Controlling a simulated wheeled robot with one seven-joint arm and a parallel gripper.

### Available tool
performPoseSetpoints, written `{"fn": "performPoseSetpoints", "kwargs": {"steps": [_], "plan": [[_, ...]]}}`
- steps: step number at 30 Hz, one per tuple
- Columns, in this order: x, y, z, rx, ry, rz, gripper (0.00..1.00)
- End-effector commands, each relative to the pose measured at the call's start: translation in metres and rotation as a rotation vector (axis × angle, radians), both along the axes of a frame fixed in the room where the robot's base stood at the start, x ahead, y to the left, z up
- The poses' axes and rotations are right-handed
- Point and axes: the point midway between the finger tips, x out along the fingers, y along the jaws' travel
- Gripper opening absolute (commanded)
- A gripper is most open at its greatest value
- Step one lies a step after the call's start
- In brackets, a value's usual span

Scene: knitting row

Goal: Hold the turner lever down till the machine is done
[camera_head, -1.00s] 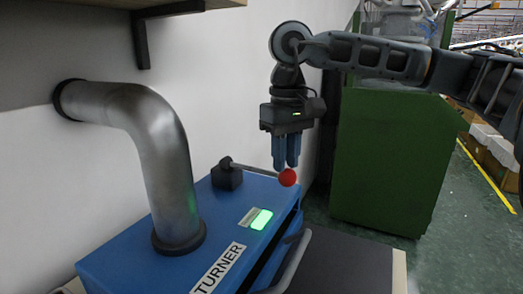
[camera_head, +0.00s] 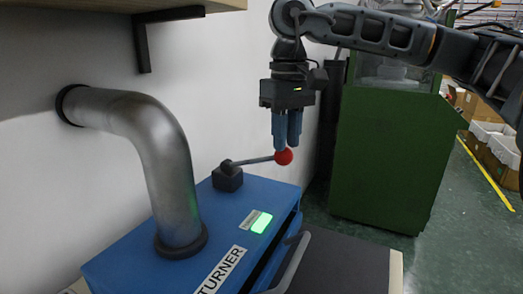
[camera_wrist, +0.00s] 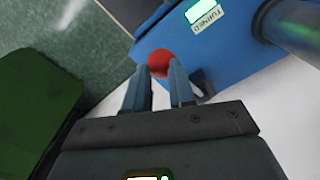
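The turner (camera_head: 150,262) is a blue machine with a black and white TURNER label. Its lever (camera_head: 252,161) runs from a black pivot block (camera_head: 228,178) to a red ball knob (camera_head: 284,156), about level and slightly raised at the knob. My gripper (camera_head: 286,147) points down with its tips at the top of the knob; I cannot tell whether they touch it. In the wrist view the fingers stand apart with a narrow gap, and the red knob (camera_wrist: 160,62) shows at their tips. A green lamp (camera_head: 262,222) is lit on the turner's top.
A grey pipe (camera_head: 165,165) bends from the wall into the turner's top. A green cabinet (camera_head: 385,160) stands to the right, behind my gripper. A shelf (camera_head: 110,12) hangs at the upper left. A dark surface (camera_head: 335,265) lies in front of the turner.

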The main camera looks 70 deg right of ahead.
Motion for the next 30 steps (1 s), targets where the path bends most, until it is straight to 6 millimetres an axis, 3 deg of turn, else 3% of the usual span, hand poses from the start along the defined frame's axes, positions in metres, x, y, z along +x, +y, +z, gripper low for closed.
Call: {"fn": "performPoseSetpoints", "kwargs": {"steps": [30], "plan": [[0.0, 0.0, 0.074, -0.002, 0.0, 0.0, 0.23]]}}
